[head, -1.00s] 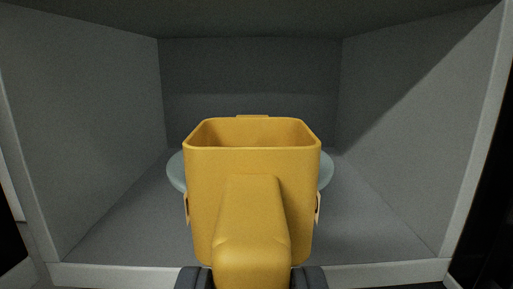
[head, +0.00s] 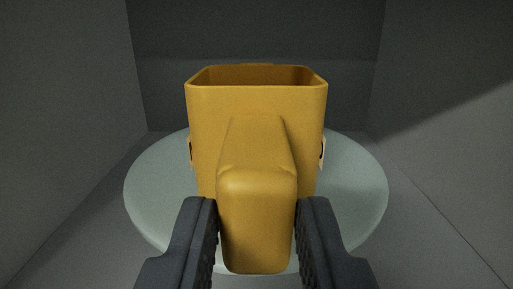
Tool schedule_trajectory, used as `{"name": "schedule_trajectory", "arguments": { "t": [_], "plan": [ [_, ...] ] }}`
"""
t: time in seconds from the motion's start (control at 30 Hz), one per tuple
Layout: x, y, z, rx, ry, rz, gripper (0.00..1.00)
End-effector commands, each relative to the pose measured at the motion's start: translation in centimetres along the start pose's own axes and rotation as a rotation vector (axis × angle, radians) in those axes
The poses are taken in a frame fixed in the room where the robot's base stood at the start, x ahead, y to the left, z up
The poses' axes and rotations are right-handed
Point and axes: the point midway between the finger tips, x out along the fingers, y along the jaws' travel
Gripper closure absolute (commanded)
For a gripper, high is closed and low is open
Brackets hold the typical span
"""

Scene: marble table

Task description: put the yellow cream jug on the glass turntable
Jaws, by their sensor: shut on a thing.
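The yellow cream jug (head: 205,130) is upright in the middle of the head view, its square open top facing up and its handle (head: 256,210) towards me. My gripper (head: 257,225) is shut on the handle, one dark finger on each side. The round, pale glass turntable (head: 155,195) lies behind and below the jug and shows on both sides of it. The jug overlaps the turntable in the picture. Its base is hidden behind the handle and fingers, so I cannot tell whether it touches the glass.
The turntable is inside a grey box-like cavity with a left wall (head: 65,110), a right wall (head: 450,110) and a back wall (head: 160,60). Bare turntable surface shows left and right of the jug. No other objects stand inside.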

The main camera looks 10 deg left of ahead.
Motion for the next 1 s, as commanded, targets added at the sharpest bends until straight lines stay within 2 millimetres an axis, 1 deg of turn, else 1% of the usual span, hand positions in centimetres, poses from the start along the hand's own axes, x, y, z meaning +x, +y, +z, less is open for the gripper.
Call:
{"name": "schedule_trajectory", "arguments": {
  "t": [0.17, 0.5, 0.6, 0.97, 1.0],
  "plan": [
    [0.9, 0.0, 0.0, -0.001, 0.0, 0.001, 0.98],
    [4.8, 0.0, 0.1, 0.0, 0.001, 0.0, 0.98],
    [4.8, 0.0, 0.6, -0.001, 0.001, 0.0, 0.98],
    [4.7, 0.0, 0.9, 0.0, 0.0, 0.0, 0.98],
    [4.7, 0.0, 0.9, 0.0, 0.0, 0.0, 0.69]
  ]
}}
